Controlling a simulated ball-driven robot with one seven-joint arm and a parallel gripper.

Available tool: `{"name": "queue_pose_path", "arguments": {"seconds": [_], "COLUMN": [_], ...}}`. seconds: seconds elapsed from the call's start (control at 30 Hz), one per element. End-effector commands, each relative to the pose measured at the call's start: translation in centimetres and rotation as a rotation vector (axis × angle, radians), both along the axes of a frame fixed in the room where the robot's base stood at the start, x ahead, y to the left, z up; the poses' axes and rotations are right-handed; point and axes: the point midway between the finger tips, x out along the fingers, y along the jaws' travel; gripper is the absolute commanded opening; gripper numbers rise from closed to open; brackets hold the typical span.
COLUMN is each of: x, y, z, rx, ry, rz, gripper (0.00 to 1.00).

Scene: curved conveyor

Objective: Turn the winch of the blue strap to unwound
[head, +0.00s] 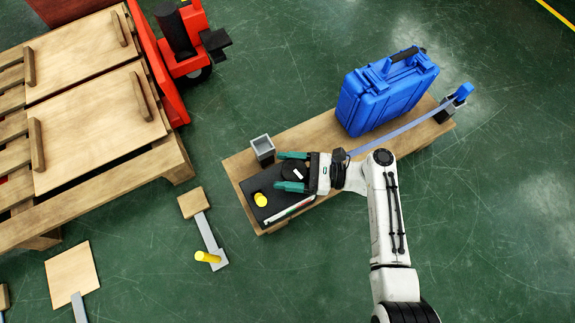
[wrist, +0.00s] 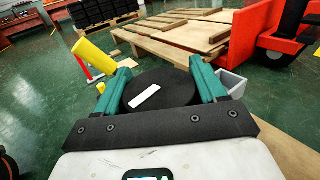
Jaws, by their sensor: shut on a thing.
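My gripper (head: 281,171) is at the left end of a wooden bench, its green fingers on either side of a round black winch drum (wrist: 172,84) with a white mark on top. In the wrist view my gripper (wrist: 161,72) is shut on this drum, which hides part of the fingers' contact. The blue strap (head: 403,130) runs along the bench from a blue fitting (head: 463,92) at the right end and passes behind my wrist. A yellow knob (head: 260,199) stands beside the drum on the black base.
A blue case (head: 388,90) stands on the bench (head: 316,131). A small grey open box (head: 262,147) sits near its left end. A loaded pallet (head: 95,215) and a red pallet jack (head: 183,48) are at left. A yellow-topped floor piece (head: 207,257) is in front.

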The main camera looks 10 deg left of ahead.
Motion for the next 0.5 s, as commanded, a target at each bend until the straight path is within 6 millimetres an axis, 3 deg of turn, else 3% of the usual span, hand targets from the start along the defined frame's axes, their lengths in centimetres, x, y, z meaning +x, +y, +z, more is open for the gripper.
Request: {"name": "queue_pose_path", "arguments": {"seconds": [0.5], "x": [-0.67], "y": [-0.28], "z": [-0.19], "rx": [-0.003], "ry": [0.001], "rz": [0.459], "gripper": [0.40]}}
